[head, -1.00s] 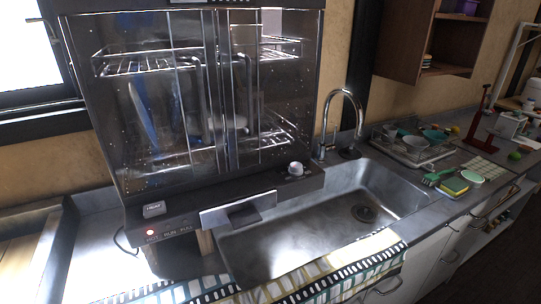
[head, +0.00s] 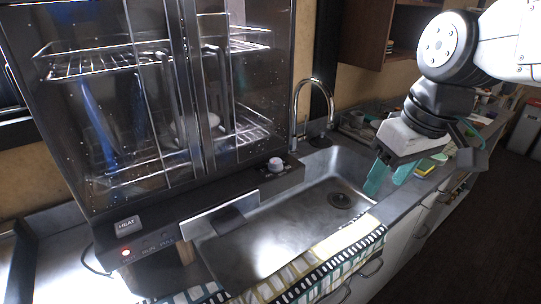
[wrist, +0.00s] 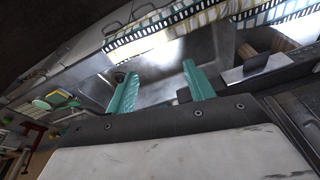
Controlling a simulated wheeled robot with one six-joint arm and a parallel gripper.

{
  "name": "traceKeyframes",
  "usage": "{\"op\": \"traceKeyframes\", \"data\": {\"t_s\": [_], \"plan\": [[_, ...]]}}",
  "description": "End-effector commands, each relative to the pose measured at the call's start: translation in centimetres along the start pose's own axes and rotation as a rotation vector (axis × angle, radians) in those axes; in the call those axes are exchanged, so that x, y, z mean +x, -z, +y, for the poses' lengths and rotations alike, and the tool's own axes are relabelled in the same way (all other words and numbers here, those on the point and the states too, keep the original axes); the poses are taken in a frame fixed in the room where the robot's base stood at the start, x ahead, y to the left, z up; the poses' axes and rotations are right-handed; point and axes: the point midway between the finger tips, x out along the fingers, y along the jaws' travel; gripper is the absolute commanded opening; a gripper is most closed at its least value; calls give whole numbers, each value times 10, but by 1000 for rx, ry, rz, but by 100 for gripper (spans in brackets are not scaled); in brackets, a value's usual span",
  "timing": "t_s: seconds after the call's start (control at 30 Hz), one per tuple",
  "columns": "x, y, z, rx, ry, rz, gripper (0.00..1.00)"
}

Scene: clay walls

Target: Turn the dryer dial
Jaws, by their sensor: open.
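The dryer (head: 110,190) is a dark cabinet with clear double doors and wire racks, on the counter left of the sink. Its round dial (head: 275,165), pale on top, sits at the right end of the dark base ledge. A HEAT button (head: 128,225) and a lit red lamp (head: 126,252) are at the ledge's left end. My gripper (head: 388,180) is open and empty, with teal fingers, over the sink's right edge, well right of the dial and apart from it. In the wrist view the fingers (wrist: 162,90) are spread over the sink; I cannot make out the dial there.
The steel sink (head: 265,245) is empty, with a faucet (head: 314,100) behind it. A patterned cloth (head: 325,255) hangs over the front edge. Dishes and a sponge (head: 424,167) are on the right counter, partly behind my gripper.

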Motion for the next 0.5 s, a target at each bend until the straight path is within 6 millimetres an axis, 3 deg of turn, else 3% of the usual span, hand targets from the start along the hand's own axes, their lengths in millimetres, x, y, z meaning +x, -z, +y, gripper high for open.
{"op": "traceKeyframes", "data": {"t_s": [0.03,0.2,0.33,0.5], "plan": [[4,33,-9,-91,27,13,53],[20,124,-40,-353,88,88,53],[32,168,-60,-483,113,133,53],[42,193,-72,-557,124,159,53]]}}
